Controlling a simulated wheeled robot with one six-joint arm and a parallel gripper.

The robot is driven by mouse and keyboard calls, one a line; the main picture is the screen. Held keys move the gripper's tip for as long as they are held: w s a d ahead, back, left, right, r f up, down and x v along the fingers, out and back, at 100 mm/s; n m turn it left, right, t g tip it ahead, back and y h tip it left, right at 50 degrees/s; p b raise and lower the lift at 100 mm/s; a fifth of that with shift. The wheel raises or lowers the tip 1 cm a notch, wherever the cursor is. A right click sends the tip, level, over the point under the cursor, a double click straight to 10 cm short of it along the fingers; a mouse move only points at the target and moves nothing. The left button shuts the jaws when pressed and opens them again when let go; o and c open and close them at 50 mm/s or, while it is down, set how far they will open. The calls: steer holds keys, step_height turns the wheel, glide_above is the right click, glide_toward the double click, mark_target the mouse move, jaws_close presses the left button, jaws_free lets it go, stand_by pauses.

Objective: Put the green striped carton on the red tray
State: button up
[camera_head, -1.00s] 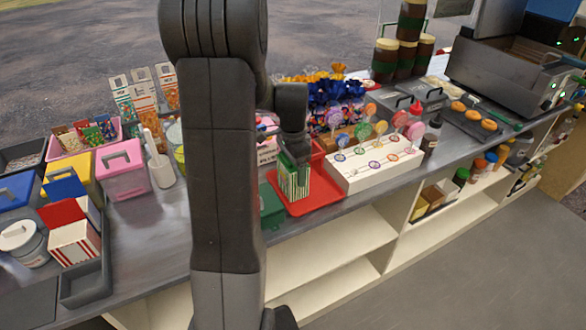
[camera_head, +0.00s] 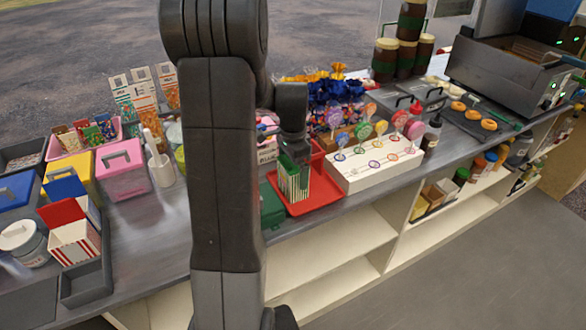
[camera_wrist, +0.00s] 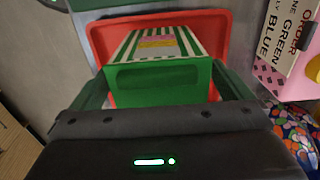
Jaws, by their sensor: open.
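The green striped carton (camera_head: 293,183) stands on the red tray (camera_head: 318,192), near the tray's left side. In the wrist view the carton (camera_wrist: 160,82) shows its green side, with striped panels and a coloured top, and the red tray (camera_wrist: 222,30) spreads behind it. My gripper (camera_head: 295,165) is open, with its green fingers on either side of the carton. In the wrist view the fingers of my gripper (camera_wrist: 160,95) are at the carton's left and right edges. Whether they still touch it I cannot tell.
A white lollipop stand (camera_head: 375,170) is directly right of the tray. A dark green box (camera_head: 271,207) is at its left, partly behind my arm. A pink box (camera_head: 123,172) and a red-and-white striped carton (camera_head: 74,240) stand farther left on the counter.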

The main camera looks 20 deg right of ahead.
step_height(320, 180, up, 12)
steer(key=shift+f, duration=0.25)
steer(key=shift+f, duration=0.1)
step_height(320, 180, down, 12)
steer(key=shift+r, duration=2)
steer(key=shift+f, duration=0.1)
